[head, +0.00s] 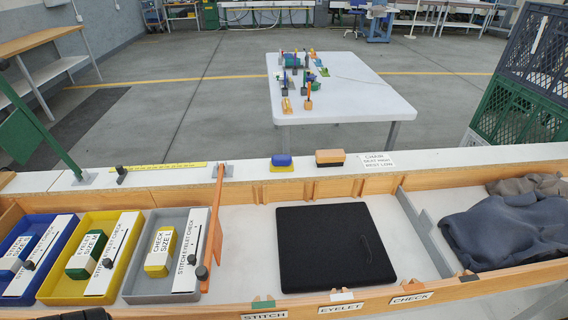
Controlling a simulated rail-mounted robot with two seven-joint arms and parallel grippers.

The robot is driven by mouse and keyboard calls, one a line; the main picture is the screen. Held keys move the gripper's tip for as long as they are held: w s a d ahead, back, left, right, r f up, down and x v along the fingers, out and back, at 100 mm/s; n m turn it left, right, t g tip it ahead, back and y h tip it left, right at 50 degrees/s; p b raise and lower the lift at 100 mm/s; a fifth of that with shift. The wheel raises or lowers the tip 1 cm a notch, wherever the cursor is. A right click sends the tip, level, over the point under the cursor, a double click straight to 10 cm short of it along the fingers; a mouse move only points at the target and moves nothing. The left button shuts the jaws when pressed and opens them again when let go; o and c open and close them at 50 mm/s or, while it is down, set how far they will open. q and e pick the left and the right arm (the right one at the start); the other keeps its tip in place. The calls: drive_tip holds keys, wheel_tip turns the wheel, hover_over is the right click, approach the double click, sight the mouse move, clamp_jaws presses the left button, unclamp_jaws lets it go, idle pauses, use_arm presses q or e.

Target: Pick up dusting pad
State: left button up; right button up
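No label marks the dusting pad. Neither of my grippers can be made out. A dark shape cuts into the bottom edge at the left, too little of it to identify.
Blue, yellow (51,288) and grey (133,291) trays with labelled blocks stand at left. An orange upright strip (213,230) stands beside them. A black square mat (335,249) lies mid-bench; dark cloth (505,232) lies at right. A low wooden wall runs along the front.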

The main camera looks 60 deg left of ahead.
idle(0.4)
use_arm(q)
drive_tip(key=shift+o, duration=0.3)
drive_tip(key=o, duration=0.6)
drive_tip(key=shift+r, duration=0.1)
